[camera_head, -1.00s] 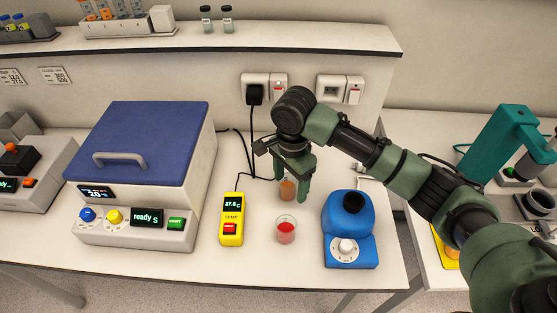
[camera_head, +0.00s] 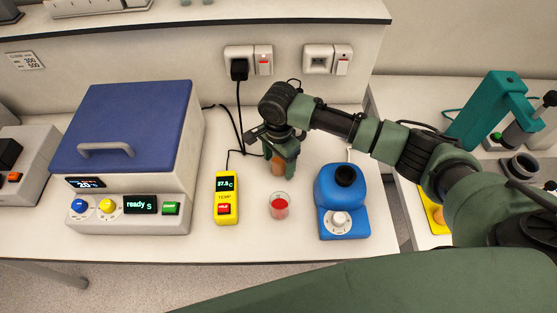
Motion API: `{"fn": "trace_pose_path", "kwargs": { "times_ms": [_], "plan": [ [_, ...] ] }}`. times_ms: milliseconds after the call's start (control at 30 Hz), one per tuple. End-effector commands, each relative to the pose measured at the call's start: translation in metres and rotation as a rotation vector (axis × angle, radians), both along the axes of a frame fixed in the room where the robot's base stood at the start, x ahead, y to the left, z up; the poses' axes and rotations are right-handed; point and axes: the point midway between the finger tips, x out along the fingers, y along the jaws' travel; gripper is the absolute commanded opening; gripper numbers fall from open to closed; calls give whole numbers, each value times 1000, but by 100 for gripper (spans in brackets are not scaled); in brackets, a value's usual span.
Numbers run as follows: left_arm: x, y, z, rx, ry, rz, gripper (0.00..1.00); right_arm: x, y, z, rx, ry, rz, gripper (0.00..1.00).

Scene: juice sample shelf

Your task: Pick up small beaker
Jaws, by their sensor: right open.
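A small beaker with red liquid (camera_head: 279,207) stands upright on the white bench, between the yellow thermometer and the blue mixer. A second vessel with orange-brown content (camera_head: 278,167) stands behind it, partly hidden by my gripper. My right gripper (camera_head: 283,160) points down at this orange vessel, with its fingers open at or around it. I cannot tell whether the fingers touch it. The red beaker is in front of the gripper and apart from it. My left gripper is not in view.
A yellow thermometer (camera_head: 227,198) stands left of the beakers, with a cable running behind. A blue mixer (camera_head: 342,201) stands to the right. A large blue-lidded device (camera_head: 127,160) fills the left. Bare bench (camera_head: 270,243) lies in front.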

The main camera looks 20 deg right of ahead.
Motion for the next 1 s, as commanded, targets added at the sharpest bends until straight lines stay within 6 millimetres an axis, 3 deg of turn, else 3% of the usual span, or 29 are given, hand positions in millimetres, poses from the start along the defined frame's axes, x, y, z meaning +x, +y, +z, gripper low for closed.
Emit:
{"fn": "trace_pose_path", "kwargs": {
  "times_ms": [200,400,467,1000],
  "plan": [
    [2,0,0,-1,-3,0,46,0,0,-1,0,-1,1,70],
    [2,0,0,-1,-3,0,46,0,0,-1,0,-1,1,15],
    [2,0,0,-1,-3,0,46,0,0,-1,0,-1,1,1],
    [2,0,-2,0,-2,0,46,1,1,8,2,-1,0,1]
  ]
}}
